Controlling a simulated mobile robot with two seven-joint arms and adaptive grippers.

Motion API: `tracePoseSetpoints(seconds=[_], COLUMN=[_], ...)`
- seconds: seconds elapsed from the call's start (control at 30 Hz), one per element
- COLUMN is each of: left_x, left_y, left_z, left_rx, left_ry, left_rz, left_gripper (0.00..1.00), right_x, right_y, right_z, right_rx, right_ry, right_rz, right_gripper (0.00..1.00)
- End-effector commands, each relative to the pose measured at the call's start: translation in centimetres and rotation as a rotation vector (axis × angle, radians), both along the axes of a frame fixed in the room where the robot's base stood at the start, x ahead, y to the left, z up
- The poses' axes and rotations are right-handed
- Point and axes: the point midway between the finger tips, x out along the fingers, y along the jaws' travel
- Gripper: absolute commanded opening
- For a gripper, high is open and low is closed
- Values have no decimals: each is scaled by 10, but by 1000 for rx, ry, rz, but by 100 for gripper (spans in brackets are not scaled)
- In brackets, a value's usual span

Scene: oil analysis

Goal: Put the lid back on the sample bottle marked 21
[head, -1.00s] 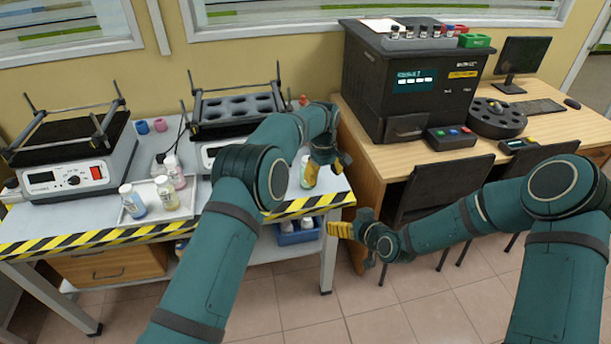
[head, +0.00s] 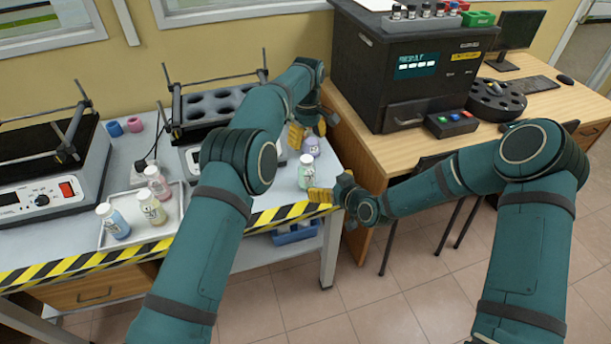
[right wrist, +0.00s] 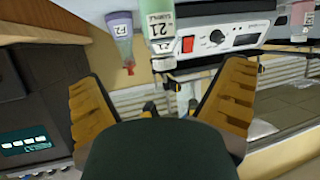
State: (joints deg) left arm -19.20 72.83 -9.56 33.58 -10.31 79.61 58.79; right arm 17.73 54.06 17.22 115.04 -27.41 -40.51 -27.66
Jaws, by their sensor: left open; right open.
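The sample bottle marked 21 (head: 306,173) stands upright near the table's right front corner. It has green contents and a white top; I cannot tell whether that is a lid or a bare neck. In the right wrist view the bottle (right wrist: 161,32) appears upside down beyond the fingers, its label reading 21. My left gripper (head: 307,132) is open, above and behind the bottle, near a purple bottle (head: 312,147). My right gripper (head: 330,190) is open and empty, low in front of the bottle and beside the table corner. No separate lid is clearly identifiable.
A white tray (head: 172,229) holds several bottles at the left. Blue (head: 114,128) and pink (head: 134,125) small cylinders lie behind it. A shaker with a holed rack (head: 215,105) stands behind my left arm. A wooden desk (head: 365,155) with a black analyser (head: 400,75) is at the right.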

Motion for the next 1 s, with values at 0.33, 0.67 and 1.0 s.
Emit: tracePoseSetpoints(seconds=[0.33, 0.67, 1.0], left_x=[0, 0, 0], left_y=[0, 0, 0], left_z=[0, 0, 0], left_rx=[0, 0, 0], left_ry=[0, 0, 0], left_rz=[0, 0, 0], left_gripper=[65, 65, 65], right_x=[20, 66, 101], right_y=[14, 44, 66], right_z=[-10, -33, -49], right_rx=[1, 2, 2], right_ry=[1, 0, 0], right_rz=[1, 1, 1], right_gripper=[95, 95, 95])
